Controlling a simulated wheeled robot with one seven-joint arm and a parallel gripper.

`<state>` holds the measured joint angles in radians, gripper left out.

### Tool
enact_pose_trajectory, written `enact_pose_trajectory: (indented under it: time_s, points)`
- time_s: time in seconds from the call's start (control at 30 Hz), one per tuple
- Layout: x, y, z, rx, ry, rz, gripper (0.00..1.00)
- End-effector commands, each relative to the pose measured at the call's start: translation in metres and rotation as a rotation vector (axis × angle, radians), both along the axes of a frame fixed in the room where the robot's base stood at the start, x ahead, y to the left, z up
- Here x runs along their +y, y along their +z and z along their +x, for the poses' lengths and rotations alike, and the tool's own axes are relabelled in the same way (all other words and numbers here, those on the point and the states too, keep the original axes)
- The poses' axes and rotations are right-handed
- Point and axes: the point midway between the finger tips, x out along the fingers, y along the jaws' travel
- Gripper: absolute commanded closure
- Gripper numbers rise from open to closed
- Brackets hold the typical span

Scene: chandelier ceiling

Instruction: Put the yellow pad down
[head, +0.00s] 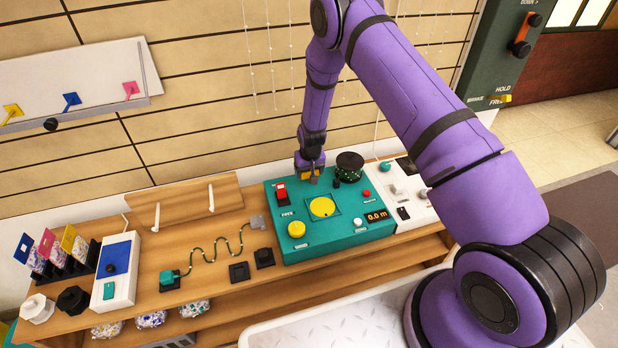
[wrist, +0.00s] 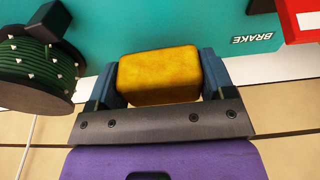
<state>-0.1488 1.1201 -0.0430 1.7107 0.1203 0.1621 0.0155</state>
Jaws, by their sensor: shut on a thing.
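My gripper (head: 309,176) is over the back edge of the teal control box (head: 345,236), between a red switch and a dark green reel. In the wrist view my gripper (wrist: 160,80) has its two blue fingers shut on the yellow pad (wrist: 158,85), a rounded block gripped at both sides. The pad also shows small in the head view (head: 305,174), partly hidden by the gripper. The teal top lies beyond the pad in the wrist view. I cannot tell whether the pad touches it.
The box carries a red switch (head: 281,191), a yellow disc (head: 322,207), a yellow knob (head: 297,229) and a cord reel (head: 349,166). A white panel (head: 415,203) adjoins on the right. Left are a teal-handled wire track and a blue-white box (head: 116,268). Bare wood (head: 195,245) shows between.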

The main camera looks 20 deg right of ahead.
Motion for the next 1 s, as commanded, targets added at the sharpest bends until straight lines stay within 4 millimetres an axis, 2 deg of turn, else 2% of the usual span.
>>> enact_pose_trajectory:
  time_s: [0.2,0.6,0.63,0.7,1.0]
  points:
    - [0.000,-0.029,-0.001,0.002,0.000,0.000,0.54]
    - [0.000,-0.035,-0.001,0.001,0.000,0.000,0.54]
    - [0.000,-0.034,0.000,0.001,0.000,0.000,0.18]
    - [0.000,-0.034,0.000,0.001,0.000,0.000,0.02]
    - [0.000,-0.031,0.000,0.000,0.000,0.000,0.00]
